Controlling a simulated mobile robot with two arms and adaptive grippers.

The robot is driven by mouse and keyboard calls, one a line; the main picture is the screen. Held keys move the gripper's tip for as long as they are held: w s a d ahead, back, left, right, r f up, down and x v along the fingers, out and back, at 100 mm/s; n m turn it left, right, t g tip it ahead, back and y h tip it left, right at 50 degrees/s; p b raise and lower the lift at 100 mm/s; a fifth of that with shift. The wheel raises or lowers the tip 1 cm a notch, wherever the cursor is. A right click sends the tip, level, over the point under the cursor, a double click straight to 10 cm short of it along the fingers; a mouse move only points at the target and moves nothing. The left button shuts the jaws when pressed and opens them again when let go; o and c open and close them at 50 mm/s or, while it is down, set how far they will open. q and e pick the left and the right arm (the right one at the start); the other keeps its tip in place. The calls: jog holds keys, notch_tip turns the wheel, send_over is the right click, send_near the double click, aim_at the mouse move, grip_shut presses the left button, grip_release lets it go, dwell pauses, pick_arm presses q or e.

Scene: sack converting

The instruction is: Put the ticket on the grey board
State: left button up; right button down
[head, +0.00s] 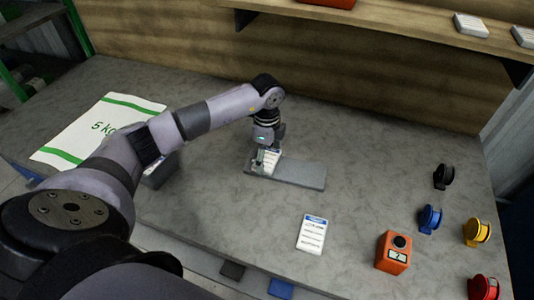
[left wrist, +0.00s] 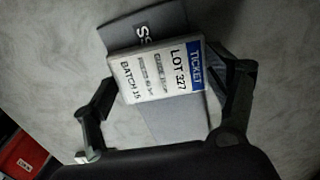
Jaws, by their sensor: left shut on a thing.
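The ticket (left wrist: 158,72) is white with a blue band reading TICKET, then LOT 327 and BATCH 15. My left gripper (head: 266,162) is shut on it. In the head view the ticket (head: 271,158) is at the left end of the grey board (head: 302,174), partly hidden by the gripper. In the left wrist view the grey board (left wrist: 172,122) lies behind the ticket, with light letters showing beyond its edge. I cannot tell whether the ticket touches the board. My right gripper is not in view.
Another white card with a blue header (head: 312,233) lies in front of the board. An orange device (head: 393,252) and several coloured spools, including a blue one (head: 430,218), stand at right. A white 5 kg sack (head: 88,132) lies at left. A wooden shelf (head: 400,24) overhangs the back.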

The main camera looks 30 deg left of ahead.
aim_at(267, 158)
pick_arm(q)
jog(key=shift+f, duration=0.15)
jog(key=o, duration=1.2)
jog(key=shift+r, duration=0.3)
notch_tip(267, 158, up, 12)
jog(key=shift+f+b, duration=0.1)
jog(key=shift+b, duration=0.8)
